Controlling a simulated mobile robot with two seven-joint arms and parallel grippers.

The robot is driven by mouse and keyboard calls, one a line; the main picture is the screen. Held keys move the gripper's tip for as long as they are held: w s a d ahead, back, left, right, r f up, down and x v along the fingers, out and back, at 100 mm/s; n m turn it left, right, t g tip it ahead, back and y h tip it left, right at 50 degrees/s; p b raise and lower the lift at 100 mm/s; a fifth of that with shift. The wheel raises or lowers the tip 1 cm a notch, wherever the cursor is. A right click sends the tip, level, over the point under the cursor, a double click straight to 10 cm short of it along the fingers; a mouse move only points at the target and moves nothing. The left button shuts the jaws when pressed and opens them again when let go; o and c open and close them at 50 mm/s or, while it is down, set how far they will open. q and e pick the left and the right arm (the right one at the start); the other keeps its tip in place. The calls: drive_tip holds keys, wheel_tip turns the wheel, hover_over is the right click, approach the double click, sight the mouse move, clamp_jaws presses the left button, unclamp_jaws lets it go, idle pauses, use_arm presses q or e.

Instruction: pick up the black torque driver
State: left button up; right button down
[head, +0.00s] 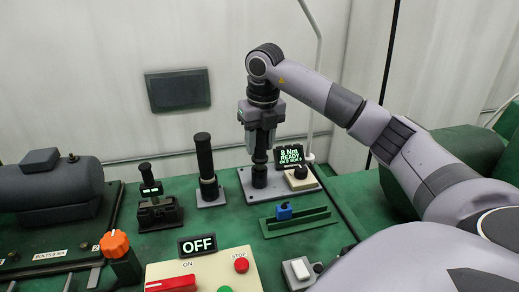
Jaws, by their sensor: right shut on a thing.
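My right gripper (261,146) reaches down from above, its arm coming in from the right. It is shut on a black upright tool, which I take to be the black torque driver (260,176). The driver's upper part is hidden between the fingers. Its lower end is at a grey base plate (281,196) on the green bench; I cannot tell whether it is clear of the plate. My left gripper is not in view.
A taller black cylinder (205,160) stands on its own plate to the left, with a smaller black tool (150,187) in a stand beyond it. A green holder with a blue piece (284,211) lies in front. A control panel (200,272) with an OFF sign (197,244) is nearer.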

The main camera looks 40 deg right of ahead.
wheel_tip(320, 180, up, 9)
drive_tip(key=shift+p, duration=0.8)
drive_tip(key=shift+r, duration=0.55)
drive_tip(key=c, duration=1.3)
unclamp_jaws()
drive_tip(key=c, duration=0.5)
clamp_jaws()
